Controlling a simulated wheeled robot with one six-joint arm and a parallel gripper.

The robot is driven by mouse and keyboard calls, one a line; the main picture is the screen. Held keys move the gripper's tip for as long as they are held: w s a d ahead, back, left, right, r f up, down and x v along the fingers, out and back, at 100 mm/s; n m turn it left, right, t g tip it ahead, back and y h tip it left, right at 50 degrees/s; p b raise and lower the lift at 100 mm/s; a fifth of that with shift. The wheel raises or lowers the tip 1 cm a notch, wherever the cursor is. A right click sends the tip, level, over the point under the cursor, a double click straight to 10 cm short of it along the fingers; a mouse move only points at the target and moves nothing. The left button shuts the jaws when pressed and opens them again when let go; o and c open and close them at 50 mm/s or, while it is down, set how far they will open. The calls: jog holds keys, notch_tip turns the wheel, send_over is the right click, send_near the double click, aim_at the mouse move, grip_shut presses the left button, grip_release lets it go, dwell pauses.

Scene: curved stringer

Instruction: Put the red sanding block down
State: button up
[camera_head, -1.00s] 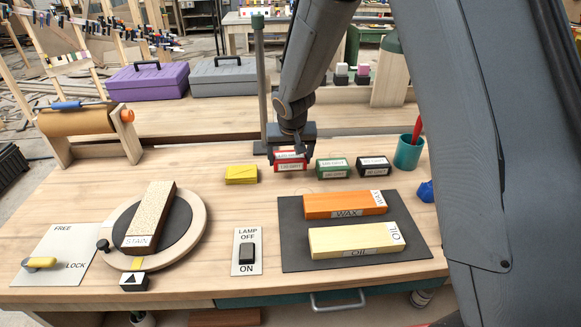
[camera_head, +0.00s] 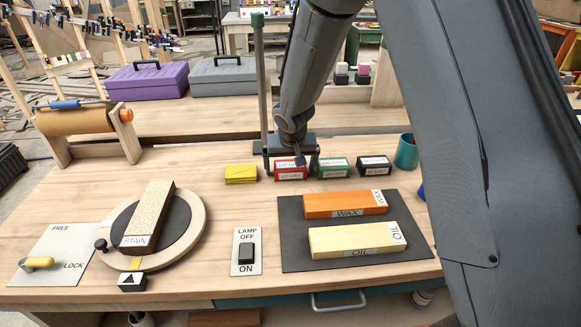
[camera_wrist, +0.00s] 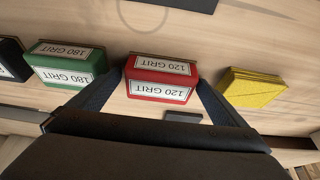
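The red sanding block (camera_head: 291,169), labelled 120 GRIT, stands on the workbench between a yellow block and a green block. It looks level and in line with them. In the wrist view the red block (camera_wrist: 161,78) lies between my two fingers, one on each side. My gripper (camera_head: 292,163) is low over the block. Its fingers look spread slightly wider than the block in the head view, with narrow gaps at the sides; whether a fingertip still touches it is hard to see.
The green block (camera_head: 333,167) is close to my right finger. The yellow block (camera_head: 241,174) is to the left and a black block (camera_head: 374,166) further right. A dark mat (camera_head: 292,246) with WAX and OIL blocks lies in front. A thin post (camera_head: 259,70) stands behind.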

jog(key=shift+r, duration=0.15)
jog(key=shift+s+r, duration=0.1)
jog(key=shift+r, duration=0.25)
jog(key=v, duration=1.1)
jog(key=s+d+f+g, duration=0.1)
jog(key=s+d, duration=0.3)
jog(key=s, duration=0.4)
jog(key=s+d+g, duration=0.1)
jog(key=s+d, duration=0.4)
jog(key=s, duration=0.3)
jog(key=s+d+f+g, duration=0.1)
jog(key=s+d, duration=0.3)
jog(key=s, duration=0.5)
jog(key=shift+d+f+g+b, duration=0.3)
jog(key=shift+f+g, duration=0.05)
jog(key=shift+g, duration=0.15)
jog(key=shift+w, duration=0.1)
